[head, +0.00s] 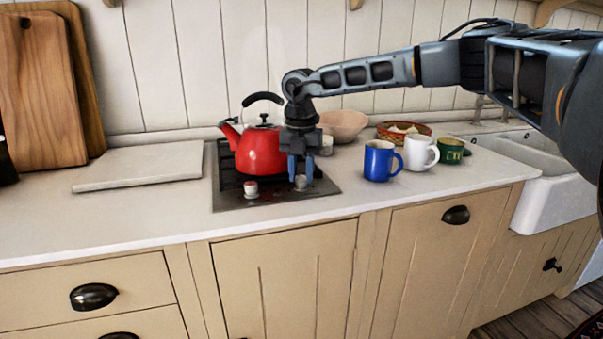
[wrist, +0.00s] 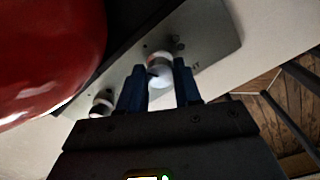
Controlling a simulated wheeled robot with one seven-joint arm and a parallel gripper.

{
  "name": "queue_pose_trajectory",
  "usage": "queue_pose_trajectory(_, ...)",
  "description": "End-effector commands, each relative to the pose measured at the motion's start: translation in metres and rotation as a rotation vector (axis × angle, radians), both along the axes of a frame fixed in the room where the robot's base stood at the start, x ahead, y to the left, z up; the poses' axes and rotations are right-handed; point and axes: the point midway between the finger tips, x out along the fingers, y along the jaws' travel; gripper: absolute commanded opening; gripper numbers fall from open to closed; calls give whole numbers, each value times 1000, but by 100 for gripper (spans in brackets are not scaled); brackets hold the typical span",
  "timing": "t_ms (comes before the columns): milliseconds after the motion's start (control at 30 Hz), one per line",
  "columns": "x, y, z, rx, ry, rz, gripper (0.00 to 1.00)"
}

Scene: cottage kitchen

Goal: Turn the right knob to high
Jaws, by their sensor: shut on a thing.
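The cooktop (head: 230,200) is a dark plate set in the counter, with two white knobs along its front. My gripper (head: 300,178) points down at the right knob (head: 301,182), with its blue fingers on either side of it. In the wrist view, the right knob (wrist: 160,72) sits between the two fingers (wrist: 160,88), and the gripper is shut on it. The knob's pointer and marks are too small to read. The left knob (head: 251,188) stands free; it also shows in the wrist view (wrist: 102,102).
A red kettle (head: 262,150) stands on the cooktop close behind and left of my gripper. A blue mug (head: 378,162), a white mug (head: 417,153) and a green mug (head: 451,151) stand to the right. A pale board (head: 140,168) lies left.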

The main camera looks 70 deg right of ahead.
Motion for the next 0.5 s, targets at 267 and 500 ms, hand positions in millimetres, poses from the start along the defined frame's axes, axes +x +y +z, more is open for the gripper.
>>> queue_pose_trajectory(267,1,0,1,-2,-1,262,3)
queue_pose_trajectory(500,2,1,1,0,0,489,3)
